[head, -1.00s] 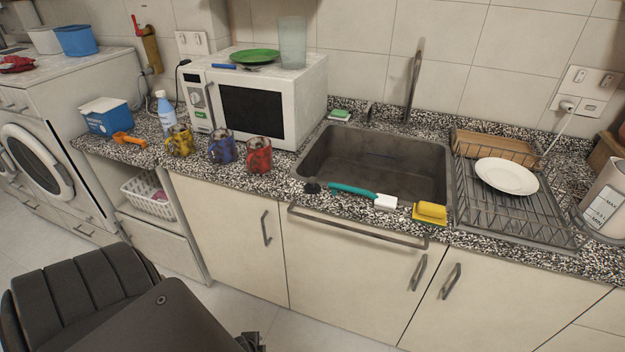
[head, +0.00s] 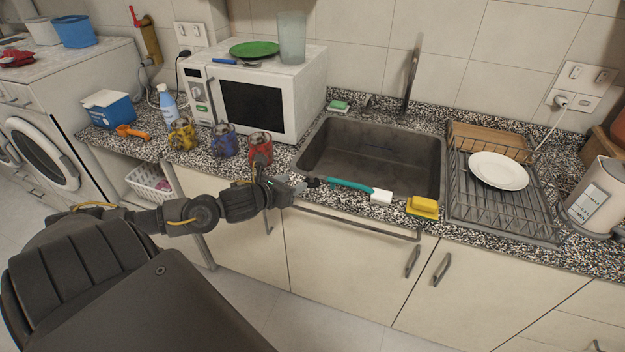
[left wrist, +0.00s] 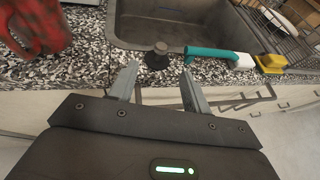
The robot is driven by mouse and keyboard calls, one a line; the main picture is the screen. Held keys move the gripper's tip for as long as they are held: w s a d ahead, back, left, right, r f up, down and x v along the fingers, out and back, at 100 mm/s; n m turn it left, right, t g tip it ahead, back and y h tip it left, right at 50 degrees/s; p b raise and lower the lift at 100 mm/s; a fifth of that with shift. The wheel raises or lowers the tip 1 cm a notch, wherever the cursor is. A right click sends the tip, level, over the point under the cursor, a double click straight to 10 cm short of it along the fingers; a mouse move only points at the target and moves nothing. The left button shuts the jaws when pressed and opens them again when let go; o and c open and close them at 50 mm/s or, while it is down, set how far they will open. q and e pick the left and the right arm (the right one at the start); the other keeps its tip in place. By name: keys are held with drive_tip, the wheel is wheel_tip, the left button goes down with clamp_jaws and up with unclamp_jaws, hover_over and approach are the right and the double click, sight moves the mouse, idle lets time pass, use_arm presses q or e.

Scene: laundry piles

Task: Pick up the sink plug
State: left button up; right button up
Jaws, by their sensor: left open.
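The sink plug (left wrist: 157,56) is a small dark piece with a knob on top, standing on the speckled counter at the front left corner of the sink. In the head view the plug (head: 313,182) shows just beyond the tips of my left gripper (head: 297,187). In the left wrist view my left gripper (left wrist: 158,82) is open, its two fingers apart, with the plug ahead and between them, not gripped. My right gripper is not in view.
A teal-handled brush (head: 350,187) lies right of the plug, with a yellow sponge (head: 423,207) beyond it. A red mug (head: 260,147) stands to the left. The sink (head: 375,160) is empty. A rail (head: 350,221) runs along the cabinet front below.

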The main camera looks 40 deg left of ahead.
sight(309, 176)
use_arm(q)
drive_tip(key=shift+w+a+r, duration=0.1)
drive_tip(key=shift+w+r, duration=0.05)
drive_tip(key=p+x, duration=0.1)
drive_tip(key=x, duration=0.3)
drive_tip(key=shift+w, duration=0.3)
drive_tip(key=shift+w+f, duration=0.3)
drive_tip(key=shift+w, duration=0.15)
drive_tip(key=shift+w+p, duration=0.15)
drive_tip(key=shift+p, duration=0.25)
drive_tip(key=p+x, duration=0.1)
drive_tip(key=x, duration=0.1)
drive_tip(key=p+x, duration=0.1)
drive_tip(key=x, duration=0.2)
drive_tip(key=shift+f, duration=0.25)
